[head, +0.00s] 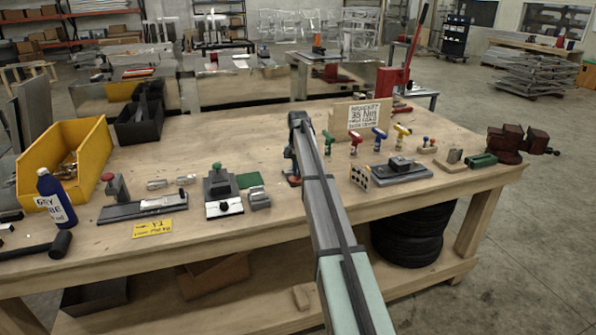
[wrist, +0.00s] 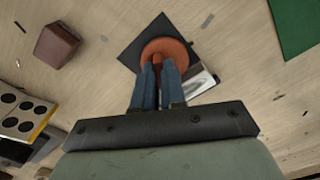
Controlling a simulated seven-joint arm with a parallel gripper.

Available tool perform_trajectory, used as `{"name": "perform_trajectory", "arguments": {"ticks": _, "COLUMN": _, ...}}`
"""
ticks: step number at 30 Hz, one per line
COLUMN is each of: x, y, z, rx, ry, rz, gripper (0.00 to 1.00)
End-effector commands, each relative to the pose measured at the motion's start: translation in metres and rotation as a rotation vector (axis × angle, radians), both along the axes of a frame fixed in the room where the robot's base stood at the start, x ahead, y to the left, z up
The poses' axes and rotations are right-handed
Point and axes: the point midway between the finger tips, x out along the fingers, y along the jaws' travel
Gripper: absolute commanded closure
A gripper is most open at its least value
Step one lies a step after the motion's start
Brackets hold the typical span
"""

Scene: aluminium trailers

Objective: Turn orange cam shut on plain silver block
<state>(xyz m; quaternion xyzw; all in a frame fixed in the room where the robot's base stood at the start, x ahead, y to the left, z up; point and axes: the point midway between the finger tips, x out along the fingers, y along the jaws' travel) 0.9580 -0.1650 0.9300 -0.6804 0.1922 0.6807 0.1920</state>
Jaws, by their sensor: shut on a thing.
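The orange cam (wrist: 167,48) is a round disc on a dark square plate (wrist: 129,52) in the wrist view. A narrow orange lever part shows between my fingers. My gripper (wrist: 161,70) has its two blue fingers shut on that lever. The silver block (wrist: 202,82) lies beside the cam on the right, partly hidden by the right finger; I cannot tell whether the cam touches it. In the head view, a small orange part of the cam (head: 293,180) shows beside my arm, which hides most of the fixture and the fingers.
A green mat (wrist: 295,25) and a dark red block (wrist: 56,45) flank the fixture in the wrist view. A plate with holes (wrist: 22,112) is at left. In the head view, a grey clamp (head: 258,198) stands left of my arm and a holed block (head: 360,177) right.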

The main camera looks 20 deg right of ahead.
Motion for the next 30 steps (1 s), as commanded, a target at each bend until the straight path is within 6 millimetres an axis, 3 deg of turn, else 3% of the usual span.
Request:
{"name": "perform_trajectory", "arguments": {"ticks": 18, "x": 0.0009, "y": -0.0004, "z": 0.0008, "rx": 0.000, "ry": -0.001, "rz": -0.573, "gripper": 1.00}}
{"name": "perform_trajectory", "arguments": {"ticks": 30, "x": 0.0009, "y": -0.0006, "z": 0.0009, "rx": -0.001, "ry": -0.002, "rz": -0.827, "gripper": 1.00}}
